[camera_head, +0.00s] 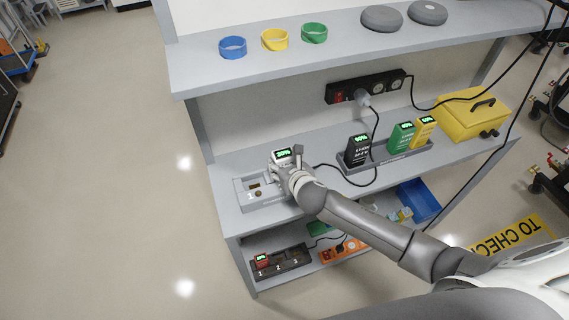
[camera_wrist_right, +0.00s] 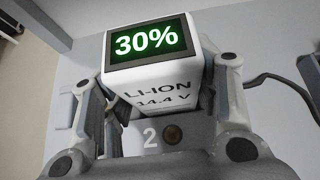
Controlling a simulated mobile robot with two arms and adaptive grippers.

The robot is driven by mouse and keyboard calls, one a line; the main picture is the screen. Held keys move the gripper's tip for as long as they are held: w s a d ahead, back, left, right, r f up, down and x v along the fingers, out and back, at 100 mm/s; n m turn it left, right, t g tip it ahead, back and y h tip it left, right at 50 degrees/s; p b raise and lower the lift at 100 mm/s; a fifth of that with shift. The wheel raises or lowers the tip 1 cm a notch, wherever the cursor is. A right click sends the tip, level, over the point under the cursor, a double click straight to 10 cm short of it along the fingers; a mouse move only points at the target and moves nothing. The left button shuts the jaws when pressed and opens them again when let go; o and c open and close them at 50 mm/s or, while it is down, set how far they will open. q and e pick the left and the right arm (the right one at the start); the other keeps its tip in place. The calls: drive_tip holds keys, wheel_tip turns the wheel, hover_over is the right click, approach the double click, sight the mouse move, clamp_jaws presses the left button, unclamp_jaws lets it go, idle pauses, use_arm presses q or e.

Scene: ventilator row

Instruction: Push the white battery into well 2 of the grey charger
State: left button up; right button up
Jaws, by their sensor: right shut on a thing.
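The white battery (camera_head: 282,154) stands at the grey charger (camera_head: 268,203) on the middle shelf. In the right wrist view the battery (camera_wrist_right: 158,75) shows a green 30% display and "LI-ION 14.4 V", and it looks tilted. My right gripper (camera_head: 287,171) is shut on it, with one finger on each side in the wrist view (camera_wrist_right: 160,100). The charger's front (camera_wrist_right: 185,150) shows a "2" and a round dark spot below the battery. Well 1 looks empty in the head view. The battery's lower end is hidden, so I cannot tell how deep it sits. My left gripper is out of view.
Right of the grey charger, a dark charger (camera_head: 365,178) holds black, green and yellow batteries. A power strip (camera_head: 362,87) with cables hangs behind. A yellow case (camera_head: 468,113) stands at right. A dark charger (camera_head: 283,268) with a red battery is on the lower shelf.

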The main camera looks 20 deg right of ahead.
idle(0.3)
drive_tip(key=o, duration=1.5)
drive_tip(key=shift+r, duration=0.1)
drive_tip(key=shift+o, duration=0.2)
drive_tip(key=shift+s, duration=0.1)
drive_tip(key=v, duration=1.2)
